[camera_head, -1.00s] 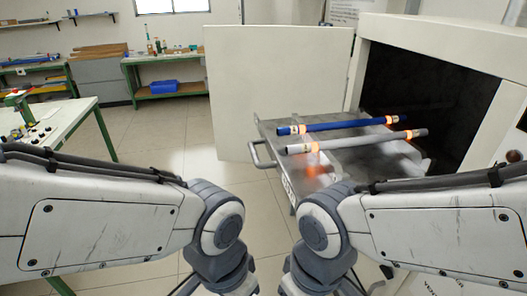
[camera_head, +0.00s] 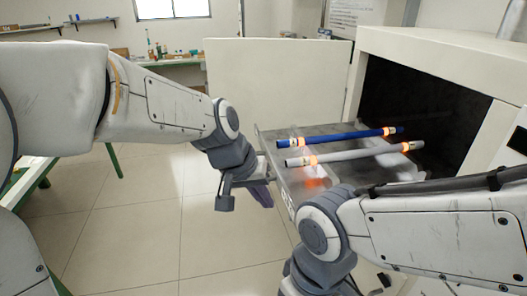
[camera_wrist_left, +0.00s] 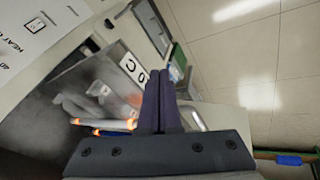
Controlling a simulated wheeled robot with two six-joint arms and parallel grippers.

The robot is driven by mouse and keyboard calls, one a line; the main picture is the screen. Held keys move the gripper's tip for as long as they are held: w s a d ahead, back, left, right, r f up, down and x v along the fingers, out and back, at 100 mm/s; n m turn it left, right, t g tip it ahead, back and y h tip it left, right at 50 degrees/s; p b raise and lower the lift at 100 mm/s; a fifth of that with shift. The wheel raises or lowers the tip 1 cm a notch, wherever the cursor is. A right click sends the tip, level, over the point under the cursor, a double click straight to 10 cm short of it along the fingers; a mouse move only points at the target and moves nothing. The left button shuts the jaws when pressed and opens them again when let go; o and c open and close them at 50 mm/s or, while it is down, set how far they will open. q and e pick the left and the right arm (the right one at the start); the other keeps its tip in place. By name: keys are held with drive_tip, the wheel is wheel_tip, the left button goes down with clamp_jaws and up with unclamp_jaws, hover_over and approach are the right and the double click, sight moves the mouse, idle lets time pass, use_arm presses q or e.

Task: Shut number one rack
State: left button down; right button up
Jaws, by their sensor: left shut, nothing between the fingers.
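A grey metal rack (camera_head: 275,131) is pulled out of the open furnace (camera_head: 430,105) at the right of the head view. A blue rod (camera_head: 345,136) and a pale grey rod (camera_head: 350,154) lie across it with glowing orange bands. A white label with dark characters is on its front, also seen in the left wrist view (camera_wrist_left: 133,68); I cannot read the number surely. My left gripper (camera_head: 262,194) is shut and empty, just in front of the rack's front face; its fingers also show in the left wrist view (camera_wrist_left: 160,78). The rack's handle is mostly hidden behind my left wrist.
The furnace's white door (camera_head: 275,85) stands open behind the rack. My right forearm covers the near right side. A green-framed bench (camera_head: 175,72) stands at the back, and open floor (camera_head: 140,230) lies to the left.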

use_arm(q)
drive_tip(key=w+a+r+n+t+p, duration=0.1)
drive_tip(key=w+a+r+n, duration=0.15)
drive_tip(key=w, duration=0.35)
drive_tip(key=w+a+r+n+t, duration=0.1)
drive_tip(key=w+a+r+t, duration=0.15)
drive_tip(key=w, duration=0.45)
drive_tip(key=p+x, duration=0.1)
drive_tip(key=x, duration=0.9)
drive_tip(key=shift+s+d, duration=0.2)
drive_tip(key=shift+g, duration=0.25)
